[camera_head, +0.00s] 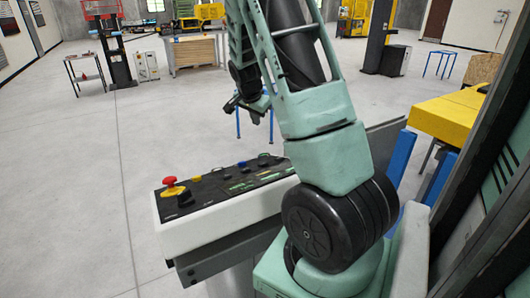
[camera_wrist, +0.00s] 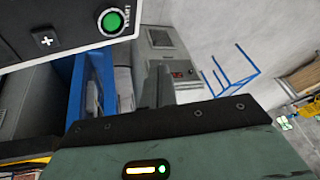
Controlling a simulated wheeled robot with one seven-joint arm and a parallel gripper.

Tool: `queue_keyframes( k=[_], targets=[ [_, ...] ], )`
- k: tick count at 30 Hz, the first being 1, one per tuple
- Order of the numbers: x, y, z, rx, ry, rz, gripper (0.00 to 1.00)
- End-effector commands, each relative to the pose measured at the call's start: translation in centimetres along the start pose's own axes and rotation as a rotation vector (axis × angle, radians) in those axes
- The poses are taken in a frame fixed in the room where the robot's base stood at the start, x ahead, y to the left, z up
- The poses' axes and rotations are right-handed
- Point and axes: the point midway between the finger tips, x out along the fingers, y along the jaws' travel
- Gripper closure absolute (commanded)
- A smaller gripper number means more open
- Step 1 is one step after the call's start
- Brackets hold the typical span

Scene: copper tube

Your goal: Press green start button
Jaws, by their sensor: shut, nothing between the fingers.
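In the head view my gripper (camera_head: 232,106) is small and dark, beyond the control console (camera_head: 220,218). I cannot pick out the green button there.
The console carries a red mushroom button (camera_head: 169,181) on a yellow base and several small buttons. A yellow-topped bench (camera_head: 450,117) with blue legs stands at the right. A blue stool (camera_head: 441,63) and a workbench (camera_head: 195,52) stand farther back. Open floor lies left.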

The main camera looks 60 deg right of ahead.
Motion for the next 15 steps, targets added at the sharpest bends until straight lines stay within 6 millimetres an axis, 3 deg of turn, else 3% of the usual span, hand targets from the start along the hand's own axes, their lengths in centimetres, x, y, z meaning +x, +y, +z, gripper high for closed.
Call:
queue_keyframes(
  k=[8, 15],
  targets=[
    [0.5, 0.2, 0.3, -0.001, 0.000, 0.000, 1.00],
    [2.6, 1.7, 1.9, -0.001, -0.001, 0.000, 1.00]
  ],
)
